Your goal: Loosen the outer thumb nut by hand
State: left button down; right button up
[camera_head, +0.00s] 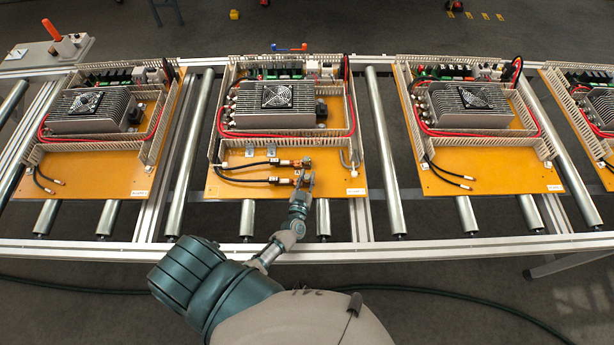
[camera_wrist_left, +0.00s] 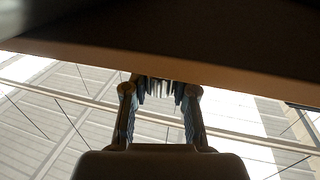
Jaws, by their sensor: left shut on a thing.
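My left gripper (camera_head: 304,183) is at the cable ends on the middle orange board (camera_head: 232,189), near its front. Two black cables with reddish ends (camera_head: 284,181) run to that spot. In the left wrist view the two fingers are closed in on a small ribbed grey piece, which looks like the outer thumb nut (camera_wrist_left: 158,89). Its far side is hidden under a brown edge. In the head view the gripper covers the nut, so its thread cannot be seen. My right gripper is in neither view.
A grey finned unit with a fan (camera_head: 262,104) and slotted wiring ducts (camera_head: 352,115) stand behind the cables. Similar boards stand left (camera_head: 88,197) and right (camera_head: 500,184) on the roller conveyor (camera_head: 386,153).

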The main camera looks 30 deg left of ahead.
pick_arm(q)
jog(key=shift+r, duration=0.15)
jog(key=c, duration=0.9)
grip_release()
jog(key=shift+s+d+f, duration=0.1)
jog(key=shift+s+f, duration=0.1)
jog(key=shift+s, duration=0.15)
jog(key=v, duration=0.6)
jog(key=shift+s+d, duration=0.1)
jog(key=shift+s, duration=0.25)
